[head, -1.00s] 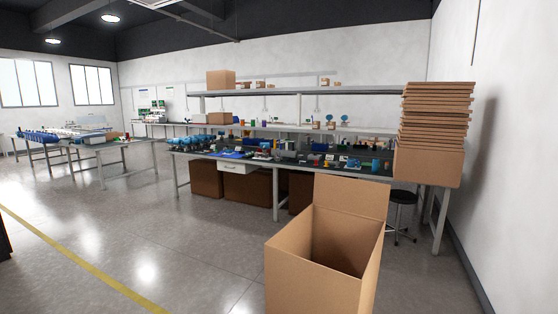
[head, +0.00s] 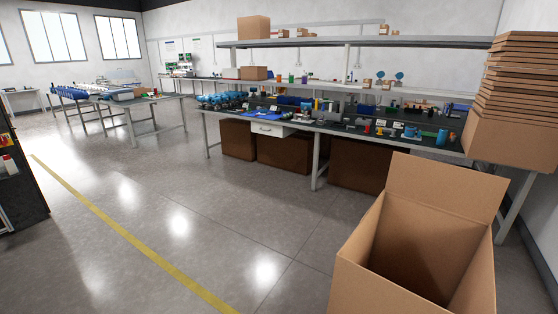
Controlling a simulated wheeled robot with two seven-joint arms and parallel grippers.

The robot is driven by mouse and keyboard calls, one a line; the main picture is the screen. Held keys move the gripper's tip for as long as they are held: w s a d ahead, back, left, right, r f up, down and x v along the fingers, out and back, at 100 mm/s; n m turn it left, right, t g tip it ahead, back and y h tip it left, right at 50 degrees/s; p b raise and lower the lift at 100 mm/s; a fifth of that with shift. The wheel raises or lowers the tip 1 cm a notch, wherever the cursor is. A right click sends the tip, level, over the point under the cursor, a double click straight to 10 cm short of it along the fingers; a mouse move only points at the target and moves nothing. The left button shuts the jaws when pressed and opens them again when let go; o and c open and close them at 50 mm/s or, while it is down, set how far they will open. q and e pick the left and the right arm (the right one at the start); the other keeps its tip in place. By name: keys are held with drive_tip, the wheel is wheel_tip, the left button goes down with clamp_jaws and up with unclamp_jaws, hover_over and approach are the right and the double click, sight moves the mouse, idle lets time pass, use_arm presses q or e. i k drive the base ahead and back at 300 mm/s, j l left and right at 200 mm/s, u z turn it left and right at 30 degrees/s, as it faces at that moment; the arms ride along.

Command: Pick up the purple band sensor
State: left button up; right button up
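A long workbench (head: 340,127) with a dark top stands across the room in the head view. Many small parts lie on it: several blue transmitters (head: 222,100) at its left, a blue mat (head: 262,114) near the drawer, and red, blue and grey parts to the right. A small purple band sensor cannot be made out among them at this distance. Neither of my grippers is in view.
A large open cardboard box (head: 385,245) stands on the floor at front right. Stacked flat cartons (head: 525,75) are at the bench's right end. Another table (head: 165,108) is at left. The floor (head: 200,220) between is clear, with a yellow line.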

sight(321, 121)
drive_tip(key=i+j+u, duration=0.5)
drive_tip(key=i+u, duration=0.2)
drive_tip(key=u, duration=0.15)
drive_tip(key=i+u, duration=0.4)
